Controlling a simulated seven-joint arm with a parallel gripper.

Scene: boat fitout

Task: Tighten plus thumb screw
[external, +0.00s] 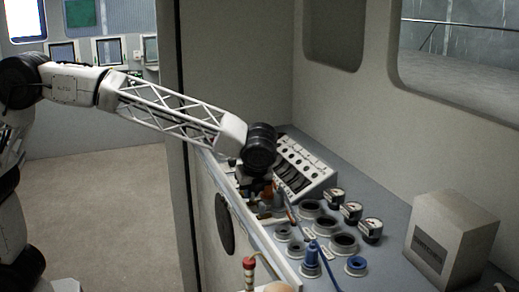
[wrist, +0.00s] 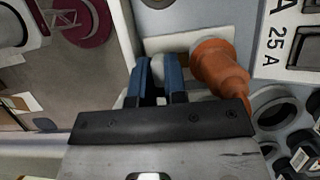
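My gripper (wrist: 156,75) reaches down at the console, its two blue-sided fingers a short gap apart in the wrist view. A small pale piece shows between the fingertips. It may be the plus thumb screw, but no plus mark can be read, and I cannot tell whether the fingers press on it. An orange plug-like part (wrist: 218,66) stands just right of the fingers. In the external view my gripper (external: 258,190) is low at the console's near edge, and its fingertips are too small and dark to make out.
The console (external: 375,190) carries a sloped switch panel (external: 305,167), several round sockets and gauges, a blue plug (external: 311,257) and a grey box (external: 450,238). A red-and-white part (external: 249,272) stands at the near edge. Open floor (external: 100,215) lies left of the console.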

